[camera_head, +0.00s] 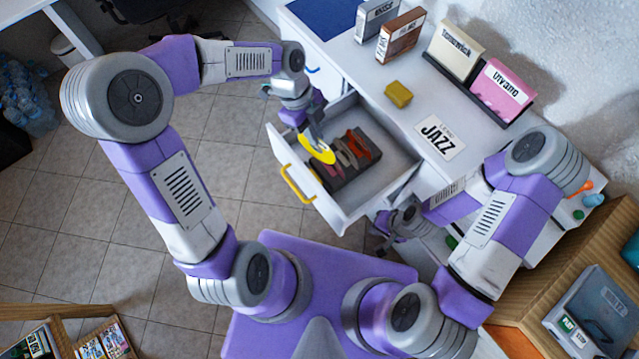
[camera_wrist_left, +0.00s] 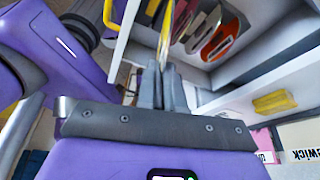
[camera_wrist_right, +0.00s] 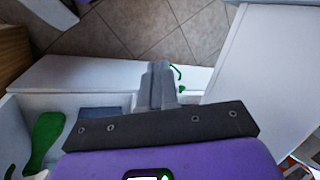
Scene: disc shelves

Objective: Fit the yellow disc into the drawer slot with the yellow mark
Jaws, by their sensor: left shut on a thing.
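The yellow disc (camera_head: 318,150) is held on edge in my left gripper (camera_head: 317,136), just over the near-left end of the dark slotted rack in the open white drawer (camera_head: 388,183). In the left wrist view the yellow disc (camera_wrist_left: 166,36) stands edge-on between the shut fingers (camera_wrist_left: 163,75). The rack holds other discs, among them a red one (camera_head: 360,146) and a pale one (camera_head: 344,154). I cannot make out the yellow slot mark or whether the disc has entered a slot. My right gripper (camera_wrist_right: 161,85) is shut and empty, low beside the cabinet.
The drawer has a yellow handle (camera_head: 298,183) at its front. On the cabinet top are a yellow block (camera_head: 398,94), a JAZZ card (camera_head: 440,136) and several upright cases. A second drawer with a green object (camera_wrist_right: 45,140) is near my right gripper.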

